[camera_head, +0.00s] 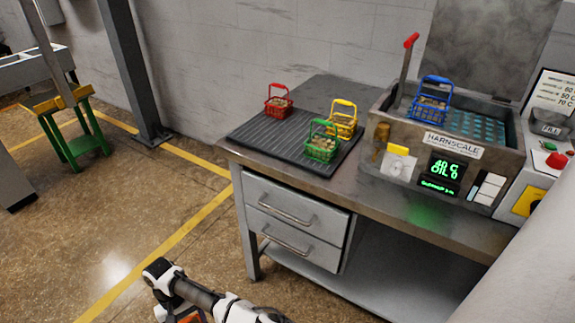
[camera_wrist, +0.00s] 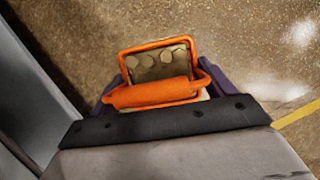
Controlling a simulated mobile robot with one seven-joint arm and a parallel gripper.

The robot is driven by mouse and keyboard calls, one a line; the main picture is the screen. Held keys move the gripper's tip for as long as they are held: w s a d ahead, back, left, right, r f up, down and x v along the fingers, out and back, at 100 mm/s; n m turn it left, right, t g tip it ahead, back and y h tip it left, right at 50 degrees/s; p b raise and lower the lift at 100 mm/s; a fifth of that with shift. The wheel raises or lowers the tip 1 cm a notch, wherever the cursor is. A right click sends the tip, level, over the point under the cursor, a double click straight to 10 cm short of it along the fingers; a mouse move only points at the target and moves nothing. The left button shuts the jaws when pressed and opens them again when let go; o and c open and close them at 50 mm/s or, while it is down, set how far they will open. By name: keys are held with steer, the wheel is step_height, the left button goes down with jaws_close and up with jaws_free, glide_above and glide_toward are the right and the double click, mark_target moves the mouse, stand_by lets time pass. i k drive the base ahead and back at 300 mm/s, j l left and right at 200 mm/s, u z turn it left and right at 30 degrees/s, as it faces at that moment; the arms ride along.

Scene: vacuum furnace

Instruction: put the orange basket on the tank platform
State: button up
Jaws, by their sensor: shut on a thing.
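My gripper (camera_wrist: 160,94) is shut on the handle of the orange basket (camera_wrist: 125,60) in the wrist view. The basket hangs over the floor and holds several pale round pieces. In the head view only a sliver of orange shows at the bottom edge, by my gripper (camera_head: 188,316), well left of and below the bench. The tank (camera_head: 400,139) stands on the bench at the right, its lid up. A teal perforated surface (camera_head: 485,126) shows inside it. A blue basket (camera_head: 430,103) stands at the tank's left part, next to a red-knobbed lever (camera_head: 408,55). I cannot tell the platform's exact outline.
Red (camera_head: 278,103), yellow (camera_head: 342,121) and green (camera_head: 320,147) baskets stand on a dark ribbed mat (camera_head: 270,135) left of the tank. The bench has drawers (camera_head: 295,215) below. A grey post (camera_head: 130,65) stands behind.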

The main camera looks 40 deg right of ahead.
mark_target(479, 131)
steer(key=k+z, duration=0.15)
steer(key=z, duration=0.2)
steer(key=k+z, duration=0.15)
steer(key=z, duration=1.15)
